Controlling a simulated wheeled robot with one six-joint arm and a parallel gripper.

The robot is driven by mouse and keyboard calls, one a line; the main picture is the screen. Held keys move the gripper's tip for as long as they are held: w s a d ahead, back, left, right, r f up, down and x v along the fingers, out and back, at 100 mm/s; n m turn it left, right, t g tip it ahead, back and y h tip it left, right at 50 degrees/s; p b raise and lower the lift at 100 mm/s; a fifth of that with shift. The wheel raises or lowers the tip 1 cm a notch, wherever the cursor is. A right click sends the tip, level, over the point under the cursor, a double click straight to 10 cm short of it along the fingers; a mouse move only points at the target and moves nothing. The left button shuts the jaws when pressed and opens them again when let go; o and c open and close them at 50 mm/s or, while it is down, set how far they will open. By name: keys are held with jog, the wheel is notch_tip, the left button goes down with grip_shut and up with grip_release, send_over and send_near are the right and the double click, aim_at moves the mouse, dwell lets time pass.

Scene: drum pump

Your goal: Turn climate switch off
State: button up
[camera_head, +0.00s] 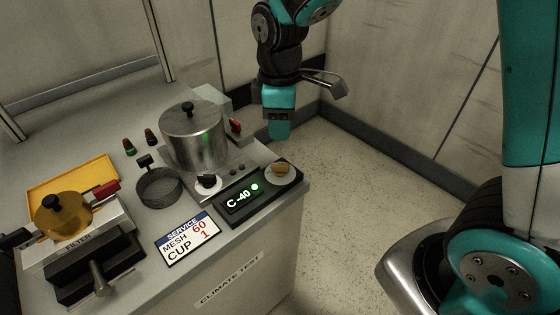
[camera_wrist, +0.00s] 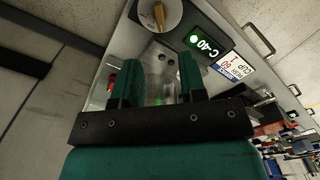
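The climate panel (camera_head: 237,203) sits at the front right corner of the bench, with a lit C-40 display and a glowing light. At its right end is a round dial with a tan switch knob (camera_head: 280,169). In the wrist view the knob (camera_wrist: 159,16) shows at the top, beyond the fingertips, and the panel display (camera_wrist: 202,43) is to its right. My gripper (camera_head: 278,136) hangs above and behind the knob, apart from it, fingers pointing down. In the wrist view my gripper (camera_wrist: 159,72) has its two green fingers spread with nothing between them.
A steel pot (camera_head: 193,140) with a lid stands left of my gripper, and a red-handled part (camera_head: 235,126) is close beside it. A dark round cup (camera_head: 159,187), a service sign (camera_head: 188,238) and a filter unit (camera_head: 75,245) are further left. The floor right of the bench is clear.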

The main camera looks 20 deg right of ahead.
aim_at(280, 164)
notch_tip(280, 164, down, 11)
jog(key=shift+r, duration=0.1)
dwell(0.3)
grip_shut()
